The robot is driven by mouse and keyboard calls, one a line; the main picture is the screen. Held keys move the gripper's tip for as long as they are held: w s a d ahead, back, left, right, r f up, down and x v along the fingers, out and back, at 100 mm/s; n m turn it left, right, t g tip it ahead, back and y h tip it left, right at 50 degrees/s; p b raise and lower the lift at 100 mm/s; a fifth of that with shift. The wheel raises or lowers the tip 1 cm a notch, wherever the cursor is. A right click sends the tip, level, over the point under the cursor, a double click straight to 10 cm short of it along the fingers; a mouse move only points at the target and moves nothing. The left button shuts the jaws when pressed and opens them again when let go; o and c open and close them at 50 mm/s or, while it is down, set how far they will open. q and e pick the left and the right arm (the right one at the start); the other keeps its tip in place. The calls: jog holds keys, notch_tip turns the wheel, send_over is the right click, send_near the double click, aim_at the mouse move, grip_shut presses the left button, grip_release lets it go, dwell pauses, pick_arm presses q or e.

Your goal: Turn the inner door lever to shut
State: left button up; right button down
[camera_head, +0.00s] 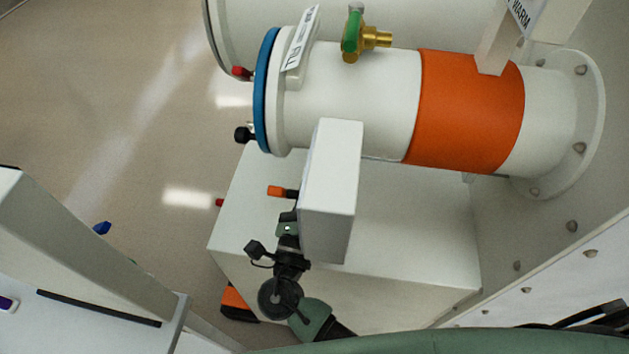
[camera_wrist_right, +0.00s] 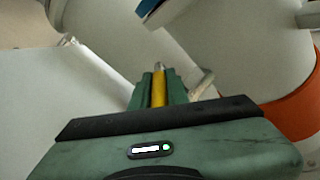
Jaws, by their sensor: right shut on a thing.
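My right gripper (camera_wrist_right: 160,88) is shut on a yellow bar (camera_wrist_right: 158,90) with a pale metal tip, seen between its green fingers in the right wrist view. I take this bar for the inner door lever, but its mount and turn angle are hard to make out. In the head view the body of my right gripper (camera_head: 288,226) is left of a white upright block (camera_head: 330,195), which hides part of that area. An orange-tipped handle (camera_head: 276,191) shows just above it; I cannot tell whether it is the held bar. My left gripper is not in view.
A white cylinder (camera_head: 370,95) with an orange band (camera_head: 465,110) and a blue ring (camera_head: 266,90) lies above. A green valve handle (camera_head: 351,34) on brass sits on top. A white box (camera_head: 410,225) lies below the cylinder. Open floor (camera_head: 120,110) is at left.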

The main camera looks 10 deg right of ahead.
jog(key=shift+w+f+t+h+b, duration=0.15)
jog(key=shift+f+t+h+b, duration=0.15)
jog(key=shift+f+t+b, duration=0.6)
jog(key=shift+r+h+b, duration=0.3)
jog(key=shift+r+b, duration=0.1)
jog(key=shift+b, duration=0.2)
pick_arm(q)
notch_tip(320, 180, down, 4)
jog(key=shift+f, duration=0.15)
pick_arm(e)
jog(key=shift+r, duration=0.1)
jog(key=c, duration=1.4)
grip_release()
jog(key=shift+a, duration=0.1)
